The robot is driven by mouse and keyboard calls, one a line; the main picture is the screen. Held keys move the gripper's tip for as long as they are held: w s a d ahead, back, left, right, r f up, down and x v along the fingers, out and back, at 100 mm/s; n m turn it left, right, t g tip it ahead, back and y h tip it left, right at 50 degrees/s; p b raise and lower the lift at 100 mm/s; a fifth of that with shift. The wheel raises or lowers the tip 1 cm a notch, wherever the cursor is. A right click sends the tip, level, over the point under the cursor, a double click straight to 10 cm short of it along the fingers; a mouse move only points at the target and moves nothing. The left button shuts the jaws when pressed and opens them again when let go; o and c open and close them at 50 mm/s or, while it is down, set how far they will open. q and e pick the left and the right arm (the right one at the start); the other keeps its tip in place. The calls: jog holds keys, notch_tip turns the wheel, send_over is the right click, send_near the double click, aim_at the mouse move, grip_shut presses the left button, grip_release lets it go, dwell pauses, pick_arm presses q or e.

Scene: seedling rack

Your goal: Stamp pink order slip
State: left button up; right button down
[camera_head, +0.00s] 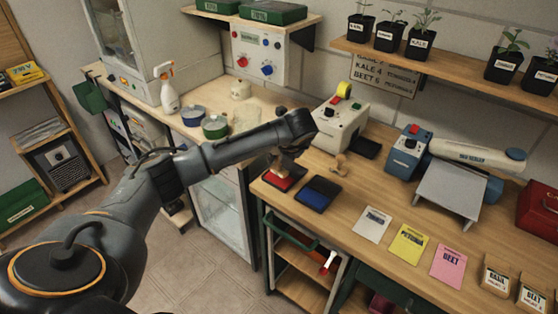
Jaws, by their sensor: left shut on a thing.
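The pink slip (448,267), marked BEET, lies flat on the wooden bench towards the right. My left gripper (289,156) points down over the red ink pad (278,184) and is shut on a small stamp (284,167), mostly hidden by the fingers. The stamp is at the pad; I cannot tell whether it touches. A blue ink pad (318,194) lies just right of the red one. A second wooden stamp (339,167) stands behind the pads. My right gripper is not in view.
A yellow slip (408,244) and a white slip (373,224) lie left of the pink one. Seed packets (496,276) lie to its right. A cream machine (340,124) and a blue sealer (405,150) stand behind. The bench between pads and slips is clear.

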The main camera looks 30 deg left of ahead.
pick_arm(q)
jog(key=shift+r+p, duration=0.95)
jog(key=shift+r, duration=1.5)
